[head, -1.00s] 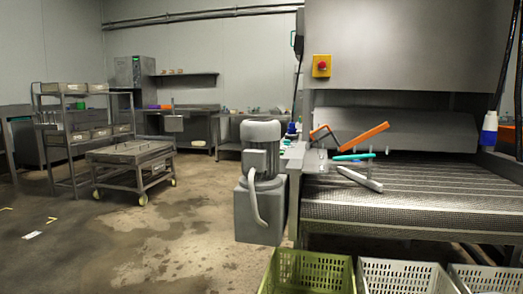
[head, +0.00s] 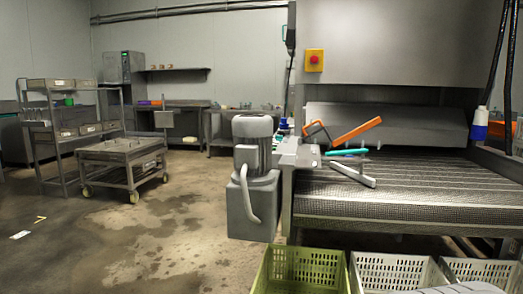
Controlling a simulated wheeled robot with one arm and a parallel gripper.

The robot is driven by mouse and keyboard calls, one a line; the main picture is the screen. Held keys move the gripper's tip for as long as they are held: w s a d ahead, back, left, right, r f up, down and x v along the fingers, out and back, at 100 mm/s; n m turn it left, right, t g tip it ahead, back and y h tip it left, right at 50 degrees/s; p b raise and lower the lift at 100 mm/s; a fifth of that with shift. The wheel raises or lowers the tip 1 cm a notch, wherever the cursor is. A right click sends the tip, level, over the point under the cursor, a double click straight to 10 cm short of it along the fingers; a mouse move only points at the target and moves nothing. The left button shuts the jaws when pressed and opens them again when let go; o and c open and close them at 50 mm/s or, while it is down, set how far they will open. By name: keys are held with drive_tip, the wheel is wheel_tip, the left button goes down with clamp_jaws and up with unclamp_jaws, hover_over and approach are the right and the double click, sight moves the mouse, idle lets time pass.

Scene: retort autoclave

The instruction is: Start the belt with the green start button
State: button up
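The belt (head: 410,205) is a dark mesh conveyor on a steel frame at the right of the head view, running under a large steel hood (head: 395,40). A yellow box with a red button (head: 314,60) is fixed to the left part of the hood. I cannot make out a green start button in this view. My gripper is not in view. A pale shape at the bottom right edge may be part of my arm, but I cannot tell.
Orange-handled (head: 355,131), teal and grey tools lie at the belt's left end. A grey motor (head: 252,160) stands left of the belt. A green crate (head: 300,272) and pale crates (head: 388,270) sit in front.

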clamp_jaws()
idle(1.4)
